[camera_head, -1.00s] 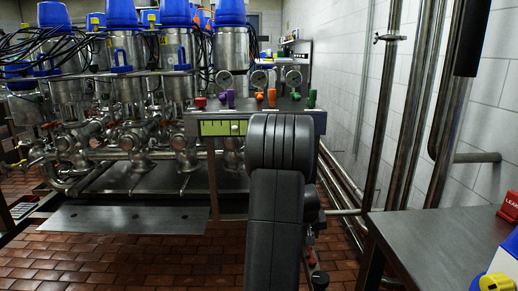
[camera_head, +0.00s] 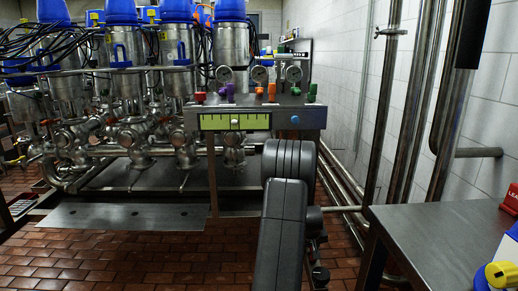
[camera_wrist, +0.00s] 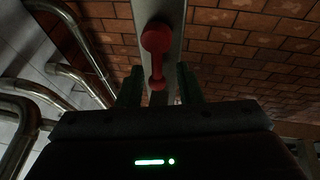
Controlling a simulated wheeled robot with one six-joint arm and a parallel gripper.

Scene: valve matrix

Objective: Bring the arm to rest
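My arm shows in the head view as black links (camera_head: 282,215) at the lower centre, in front of the floor and below the panel. My gripper is hidden behind these links there. In the wrist view my gripper (camera_wrist: 158,82) shows two dark fingers standing apart, so it is open. A red handle with a round end (camera_wrist: 157,40) lies in line with the gap between the fingers, on or in front of a grey metal post (camera_wrist: 172,12). I see nothing clasped, but I cannot tell how far the handle is from the fingers.
A steel panel (camera_head: 308,117) with coloured knobs and gauges stands behind my arm. Valves with blue tops (camera_head: 176,55) fill the left. A metal table (camera_head: 425,235) is at the right, with a red box (camera_head: 510,203) and a blue-yellow item (camera_head: 499,275). Tiled floor (camera_head: 150,260) is clear at lower left.

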